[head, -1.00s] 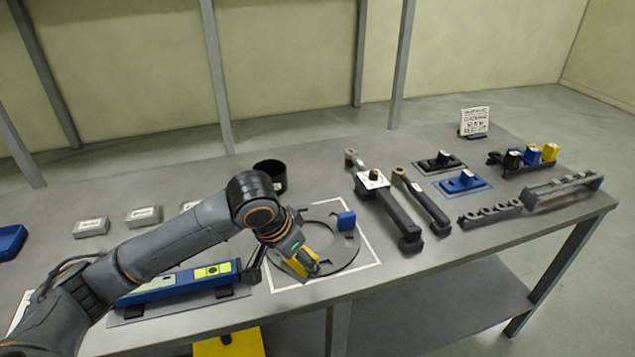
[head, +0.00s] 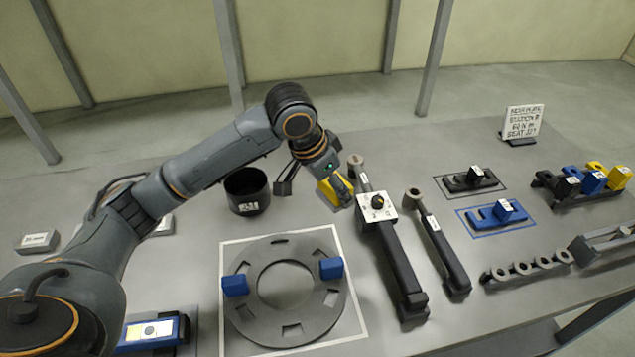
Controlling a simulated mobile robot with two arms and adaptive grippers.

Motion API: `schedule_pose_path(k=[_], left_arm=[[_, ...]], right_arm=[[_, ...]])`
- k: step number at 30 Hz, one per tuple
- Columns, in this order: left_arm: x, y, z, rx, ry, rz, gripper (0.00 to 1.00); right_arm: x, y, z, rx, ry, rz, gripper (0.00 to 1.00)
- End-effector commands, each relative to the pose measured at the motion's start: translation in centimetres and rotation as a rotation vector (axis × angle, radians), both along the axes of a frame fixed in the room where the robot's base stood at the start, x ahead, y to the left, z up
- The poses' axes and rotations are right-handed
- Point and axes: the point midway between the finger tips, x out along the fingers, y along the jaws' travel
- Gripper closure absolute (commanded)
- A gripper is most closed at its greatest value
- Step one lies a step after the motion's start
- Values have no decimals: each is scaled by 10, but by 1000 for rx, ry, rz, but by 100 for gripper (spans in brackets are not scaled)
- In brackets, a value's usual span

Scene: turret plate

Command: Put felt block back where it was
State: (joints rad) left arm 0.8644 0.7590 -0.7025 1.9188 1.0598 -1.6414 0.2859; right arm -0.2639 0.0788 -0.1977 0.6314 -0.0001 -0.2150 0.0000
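A yellow block (head: 328,194), which I take to be the felt block, is at the fingers of my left gripper (head: 343,188). A dark finger lies across the block's near side and the gripper looks shut on it; the far finger is hidden. The gripper is over the back middle of the table, between the black cup and the long tool with a white dial plate. I cannot tell whether the block touches the table. My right gripper is not in view.
The grey ring plate (head: 243,318) with two blue blocks (head: 331,268) lies inside a white outline in front. A black cup (head: 246,192) stands left of my gripper. The dial tool (head: 398,262) and a second long tool (head: 447,250) lie to the right.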

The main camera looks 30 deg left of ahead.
Motion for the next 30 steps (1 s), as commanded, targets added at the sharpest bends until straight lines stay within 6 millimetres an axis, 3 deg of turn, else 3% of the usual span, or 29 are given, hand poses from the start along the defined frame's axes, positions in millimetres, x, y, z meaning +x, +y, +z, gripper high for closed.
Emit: schedule_pose_path(k=[7, 11, 16, 22, 30], left_arm=[[32, 42, -21, 2, 5, 8, 64], [53, 67, -35, 1, 3, 8, 64], [70, 88, -69, 1, 5, 5, 64], [81, 100, -89, 0, 0, 2, 64], [85, 105, -114, 0, 3, 1, 64]], right_arm=[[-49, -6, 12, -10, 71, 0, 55], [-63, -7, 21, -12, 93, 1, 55], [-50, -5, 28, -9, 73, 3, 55], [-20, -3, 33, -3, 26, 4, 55], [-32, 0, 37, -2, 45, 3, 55]])
